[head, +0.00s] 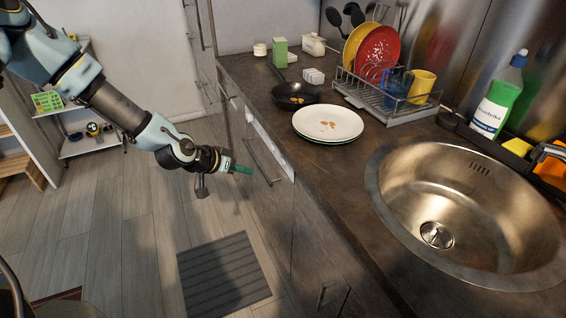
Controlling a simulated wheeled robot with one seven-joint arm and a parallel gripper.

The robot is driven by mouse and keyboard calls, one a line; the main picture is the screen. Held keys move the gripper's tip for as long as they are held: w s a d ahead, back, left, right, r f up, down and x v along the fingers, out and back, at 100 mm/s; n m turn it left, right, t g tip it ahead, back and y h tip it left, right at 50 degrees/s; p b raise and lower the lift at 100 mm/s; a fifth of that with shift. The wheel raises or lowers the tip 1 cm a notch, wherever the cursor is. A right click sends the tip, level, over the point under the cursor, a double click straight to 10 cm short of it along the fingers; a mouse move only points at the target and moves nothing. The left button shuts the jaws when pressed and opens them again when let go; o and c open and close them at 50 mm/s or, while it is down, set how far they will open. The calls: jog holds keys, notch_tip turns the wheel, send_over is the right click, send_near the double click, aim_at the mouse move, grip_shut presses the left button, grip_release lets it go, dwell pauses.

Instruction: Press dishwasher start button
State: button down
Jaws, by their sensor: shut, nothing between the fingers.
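The dishwasher has a light control strip (270,145) just under the counter edge, with a bar handle (262,163) below it on a dark front. The start button is too small to tell apart on the strip. My gripper (248,170) has green fingertips and is shut and empty. It reaches in from the left and, in the picture, lies just left of the handle and below the strip. I cannot tell whether its tips touch the dishwasher front.
The counter (345,175) holds stacked plates (328,123), a frying pan (296,95), a dish rack (385,100) and a steel sink (465,215). A grey mat (222,275) lies on the wooden floor. The floor left of the cabinets is mostly free.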

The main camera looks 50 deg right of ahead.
aim_at(283, 165)
jog(key=s+d+b, duration=0.1)
jog(key=s+d, duration=0.1)
jog(key=d, duration=0.5)
jog(key=shift+s, duration=0.4)
jog(key=shift+d, duration=0.2)
dwell(1.5)
jog(key=shift+s+d, duration=0.15)
jog(key=shift+d, duration=0.1)
jog(key=shift+s+d+b, duration=0.15)
jog(key=shift+d+b, duration=0.2)
dwell(0.7)
jog(key=shift+a, duration=0.1)
jog(key=shift+w+a, duration=0.3)
jog(key=shift+a, duration=0.3)
jog(key=shift+w+a, duration=0.3)
jog(key=shift+a, duration=0.5)
jog(key=shift+w+a, duration=0.3)
jog(key=shift+a, duration=0.45)
jog(key=shift+w+a, duration=0.3)
jog(key=shift+a, duration=0.5)
